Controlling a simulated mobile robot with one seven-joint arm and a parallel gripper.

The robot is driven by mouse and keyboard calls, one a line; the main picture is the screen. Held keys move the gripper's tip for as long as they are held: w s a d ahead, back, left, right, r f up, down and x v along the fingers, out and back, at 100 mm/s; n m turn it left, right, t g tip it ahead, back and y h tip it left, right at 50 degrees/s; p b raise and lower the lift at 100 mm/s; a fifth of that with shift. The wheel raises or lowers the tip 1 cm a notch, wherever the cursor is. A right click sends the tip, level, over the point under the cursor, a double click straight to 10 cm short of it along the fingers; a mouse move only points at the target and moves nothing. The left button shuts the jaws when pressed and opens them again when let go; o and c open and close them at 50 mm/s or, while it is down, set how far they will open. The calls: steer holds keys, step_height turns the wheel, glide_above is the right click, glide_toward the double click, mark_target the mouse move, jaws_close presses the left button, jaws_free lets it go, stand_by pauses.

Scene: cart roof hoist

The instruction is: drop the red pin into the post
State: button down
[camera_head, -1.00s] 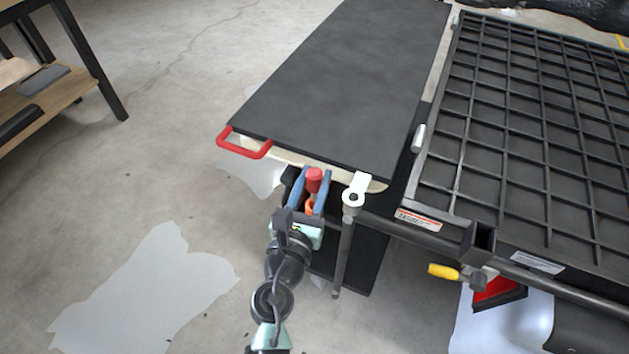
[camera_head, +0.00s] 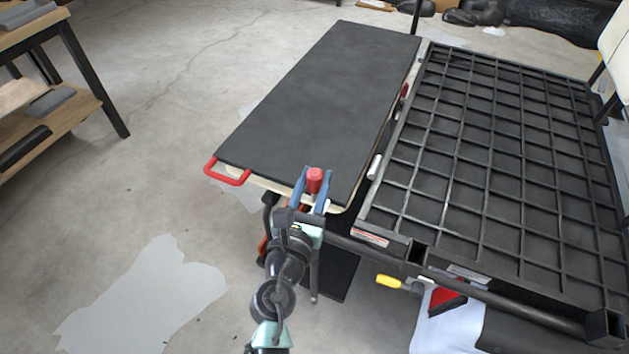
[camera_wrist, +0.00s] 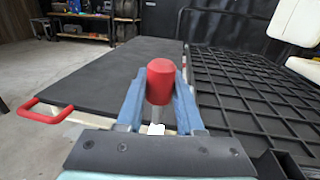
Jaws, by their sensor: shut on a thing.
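The red pin (camera_head: 314,180) is held upright between the blue fingers of my gripper (camera_head: 313,188), which is shut on it. In the wrist view the pin's red head (camera_wrist: 161,80) stands above the fingertips, with a paler shank (camera_wrist: 155,114) below. A slim grey upright post (camera_head: 314,274) shows below my gripper at the platform's near edge. Its top is mostly hidden by my gripper and the pin. A small white part (camera_wrist: 156,129) shows below the pin in the wrist view. I cannot tell whether the pin touches the post.
A dark flat panel (camera_head: 310,100) with a red handle (camera_head: 227,172) lies behind my gripper. A black grid deck (camera_head: 490,150) is to the right, with a yellow-handled lever (camera_head: 389,282) at its near edge. The floor at left is clear up to a wooden bench (camera_head: 45,140).

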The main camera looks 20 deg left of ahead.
mark_target(314, 200)
steer(key=shift+a+f, duration=0.1)
steer(key=shift+a, duration=0.05)
step_height(314, 200, down, 6)
steer(key=b, duration=0.5)
stand_by(0.3)
steer(key=shift+f+b, duration=2.05)
steer(key=shift+f, duration=0.1)
stand_by(1.9)
steer(key=shift+c, duration=2.3)
jaws_free()
steer(key=s+d, duration=0.1)
steer(key=s, duration=1.1)
steer(key=shift+s+d, duration=0.35)
steer(key=shift+s, duration=0.05)
